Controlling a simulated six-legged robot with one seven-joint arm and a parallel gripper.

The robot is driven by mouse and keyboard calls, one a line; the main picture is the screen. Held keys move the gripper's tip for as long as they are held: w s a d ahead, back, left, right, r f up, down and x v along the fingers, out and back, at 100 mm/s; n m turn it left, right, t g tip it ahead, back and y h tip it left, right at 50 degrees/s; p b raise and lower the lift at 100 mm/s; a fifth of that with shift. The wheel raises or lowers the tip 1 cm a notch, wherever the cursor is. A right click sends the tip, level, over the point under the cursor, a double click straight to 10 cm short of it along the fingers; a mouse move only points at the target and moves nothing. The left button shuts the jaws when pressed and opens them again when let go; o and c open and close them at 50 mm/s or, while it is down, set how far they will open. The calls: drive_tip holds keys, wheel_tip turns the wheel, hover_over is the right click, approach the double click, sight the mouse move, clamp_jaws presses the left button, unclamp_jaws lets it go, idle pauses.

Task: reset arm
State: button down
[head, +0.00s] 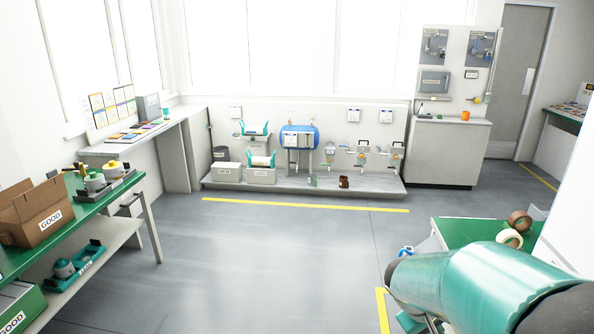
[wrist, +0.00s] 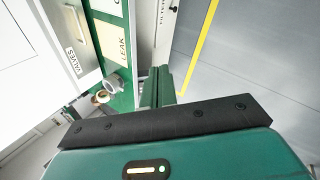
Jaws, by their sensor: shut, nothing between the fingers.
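My arm (head: 480,285), teal with dark joints, reaches in from the lower right of the head view and hides part of the floor and the green-topped bench there. In the wrist view my gripper (wrist: 157,88) shows as two narrow green fingers beyond the black edge of the hand. The fingers are shut and hold nothing. They point past the edge of a green surface (wrist: 122,101), with grey floor (wrist: 225,75) on the right. I cannot tell the exact height of the fingers above the floor.
A green bench (head: 468,232) with tape rolls (head: 512,238) stands close by on the right. A table with a cardboard box (head: 38,212) is at left. The middle floor (head: 270,250) is clear.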

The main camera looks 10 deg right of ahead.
drive_tip(key=s+a+r+t+y, duration=0.1)
drive_tip(key=s+a+r+y, duration=0.1)
drive_tip(key=a, duration=0.4)
drive_tip(key=s+a+r+m+t+y, duration=0.1)
drive_tip(key=s+a+r+t+y, duration=0.1)
drive_tip(key=s+a+r, duration=0.2)
drive_tip(key=s+a+r+t+y, duration=0.2)
drive_tip(key=s+a+r, duration=0.2)
drive_tip(key=a+r, duration=0.3)
drive_tip(key=shift+a+m, duration=0.4)
drive_tip(key=shift+a, duration=0.65)
drive_tip(key=shift+s, duration=0.1)
